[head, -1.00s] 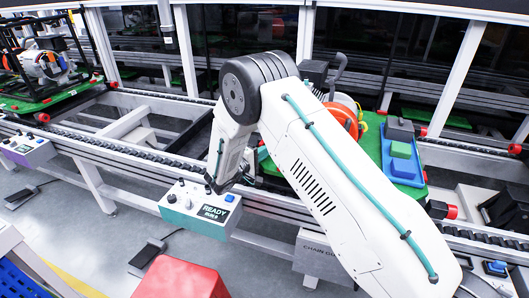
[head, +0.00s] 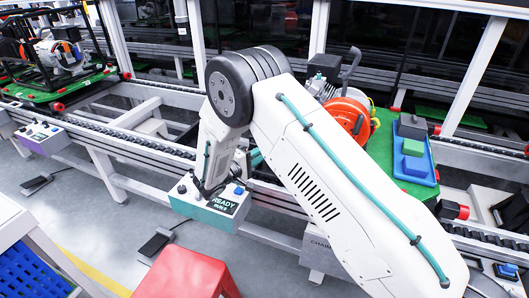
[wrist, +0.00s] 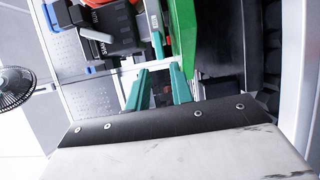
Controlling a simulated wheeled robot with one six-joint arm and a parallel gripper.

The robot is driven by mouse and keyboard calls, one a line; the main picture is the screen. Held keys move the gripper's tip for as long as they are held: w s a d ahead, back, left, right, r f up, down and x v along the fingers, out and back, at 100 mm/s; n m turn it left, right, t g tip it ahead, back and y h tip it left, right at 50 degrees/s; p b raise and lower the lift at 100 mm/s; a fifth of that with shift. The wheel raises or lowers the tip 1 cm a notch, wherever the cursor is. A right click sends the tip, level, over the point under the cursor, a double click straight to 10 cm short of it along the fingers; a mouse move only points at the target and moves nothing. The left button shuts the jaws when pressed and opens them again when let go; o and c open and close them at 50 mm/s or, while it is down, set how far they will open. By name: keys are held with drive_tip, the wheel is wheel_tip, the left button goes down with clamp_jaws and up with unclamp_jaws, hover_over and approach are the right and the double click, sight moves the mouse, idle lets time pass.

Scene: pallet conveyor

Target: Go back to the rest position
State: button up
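My arm crosses the middle of the head view, its elbow raised in front of the conveyor. My gripper (wrist: 160,70) shows in the wrist view as two teal fingers with a gap between their tips, and I see nothing held in the gap. In the head view the gripper is mostly hidden behind the arm, near the green pallet and the control box. A green edge (wrist: 191,35) is close beside the fingers in the wrist view.
The control box (head: 212,207) reading READY is on the conveyor's front side, just below my forearm. A red stool (head: 185,272) stands in front. Another loaded green pallet (head: 60,87) is at the far left, above a purple control box (head: 42,138).

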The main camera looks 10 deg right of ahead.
drive_tip(key=s+d+r+m+g+y, duration=0.25)
drive_tip(key=s+d+r+g, duration=0.25)
drive_tip(key=s+d+r, duration=0.35)
drive_tip(key=s+d+r+m+g+y, duration=0.25)
drive_tip(key=s+d+r+g, duration=0.3)
drive_tip(key=s+r, duration=0.5)
drive_tip(key=s+a+r+t+y, duration=0.1)
drive_tip(key=s+r+y, duration=0.1)
drive_tip(key=s, duration=0.6)
drive_tip(key=s+a+r+t+y, duration=0.1)
drive_tip(key=s+r+y, duration=0.1)
drive_tip(key=s+y, duration=0.3)
drive_tip(key=s+a+r+m+t+y, duration=0.1)
drive_tip(key=s+r+y, duration=0.1)
drive_tip(key=s, duration=1)
drive_tip(key=shift+s+a+r+y, duration=0.2)
drive_tip(key=shift+a+r+y, duration=0.05)
drive_tip(key=shift+y, duration=0.55)
